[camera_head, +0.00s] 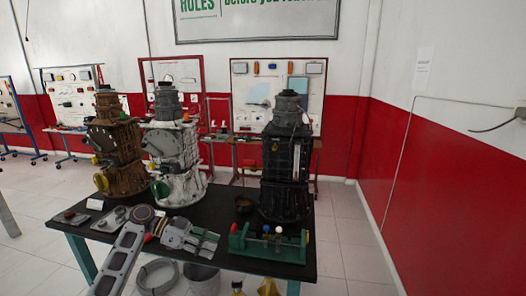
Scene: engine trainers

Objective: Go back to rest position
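My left arm comes in from the bottom left, and my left gripper (207,244) is over the front of the black workbench (225,205). Its two fingers point right and look spread apart, with nothing seen between them. The fingertips are just left of a green fixture (268,244) with small coloured knobs. Whether the gripper touches the bench top cannot be told. My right gripper is not in view.
A brown engine unit (115,150), a white one (175,160) and a black one (285,160) stand upright on the bench. Small metal parts (108,218) lie at its left. A grey bucket (201,279) stands below. Floor to the right is clear.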

